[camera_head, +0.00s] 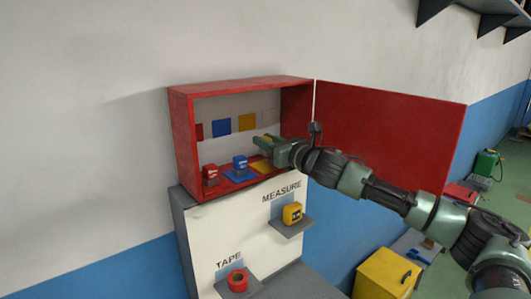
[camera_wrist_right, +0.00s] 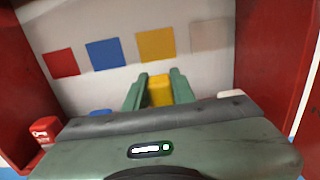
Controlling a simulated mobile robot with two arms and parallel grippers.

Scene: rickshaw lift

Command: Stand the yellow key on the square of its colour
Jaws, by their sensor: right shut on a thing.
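My right gripper (camera_head: 266,141) reaches into the open red cabinet (camera_head: 181,130) from the right. In the right wrist view its two green fingers (camera_wrist_right: 158,88) are shut on the yellow key (camera_wrist_right: 160,92), a yellow block with its lower part hidden by the gripper body. A yellow square (camera_head: 261,166) lies on the cabinet floor below the gripper, partly covered from view by it. Whether the key touches the floor cannot be told. Another yellow square (camera_head: 247,122) is on the back wall and shows in the wrist view (camera_wrist_right: 156,44). My left gripper is not in view.
A red key block (camera_head: 210,174) and a blue key block (camera_head: 240,166) stand left of the gripper. The open red door (camera_head: 385,125) is behind my right arm. A yellow tape measure (camera_head: 292,213) and red tape roll (camera_head: 238,281) sit on lower shelves.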

